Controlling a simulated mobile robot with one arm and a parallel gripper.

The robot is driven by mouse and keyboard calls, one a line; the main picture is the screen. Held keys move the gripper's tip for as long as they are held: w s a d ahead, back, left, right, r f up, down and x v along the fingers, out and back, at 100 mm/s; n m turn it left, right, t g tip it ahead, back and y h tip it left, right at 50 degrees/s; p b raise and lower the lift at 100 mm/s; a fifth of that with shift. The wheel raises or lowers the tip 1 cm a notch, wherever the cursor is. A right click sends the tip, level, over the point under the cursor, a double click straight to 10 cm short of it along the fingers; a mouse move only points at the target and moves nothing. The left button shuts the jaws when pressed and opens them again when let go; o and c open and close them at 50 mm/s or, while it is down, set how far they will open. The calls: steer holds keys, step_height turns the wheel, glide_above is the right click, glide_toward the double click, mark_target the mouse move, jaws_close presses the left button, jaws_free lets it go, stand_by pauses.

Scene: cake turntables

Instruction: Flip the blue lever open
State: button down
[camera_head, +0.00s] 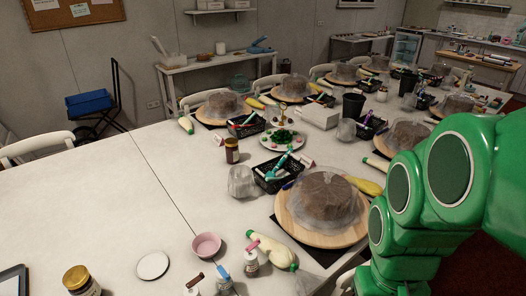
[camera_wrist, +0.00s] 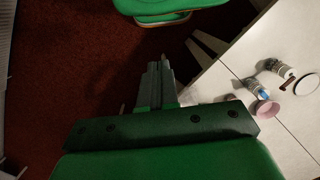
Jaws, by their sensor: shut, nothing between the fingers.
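A small clear bottle with a blue lever (camera_head: 222,272) on top stands near the front edge of the table in the head view. In the wrist view its blue lever (camera_wrist: 264,96) shows small at the right, so the lever's exact angle is hard to tell. My gripper (camera_wrist: 163,63) is shut and empty in the wrist view. It is over the dark red floor, left of the table edge and well apart from the bottle. The head view does not show my gripper; only my green arm shows at the right.
Similar bottles with a brown lever (camera_head: 195,281) and a red lever (camera_head: 253,245) stand close by. A pink bowl (camera_head: 206,246), a white disc (camera_head: 153,265) and a jar (camera_head: 80,281) are near. Covered cakes on turntables (camera_head: 291,231) fill the right. The table's left is mostly clear.

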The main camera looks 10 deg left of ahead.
steer(key=w+a+n+h, duration=0.1)
steer(key=w+a+n, duration=0.35)
steer(key=w, duration=0.45)
steer(key=n+t+h, duration=0.2)
steer(key=n+h, duration=0.1)
steer(key=n, duration=1)
glide_above(218, 279)
steer(key=a, duration=0.4)
step_height(218, 279, down, 12)
steer(key=shift+d+f, duration=0.1)
steer(key=shift+f, duration=0.1)
steer(key=x, duration=0.9)
steer(key=shift+d+f, duration=0.25)
steer(key=shift+f, duration=0.1)
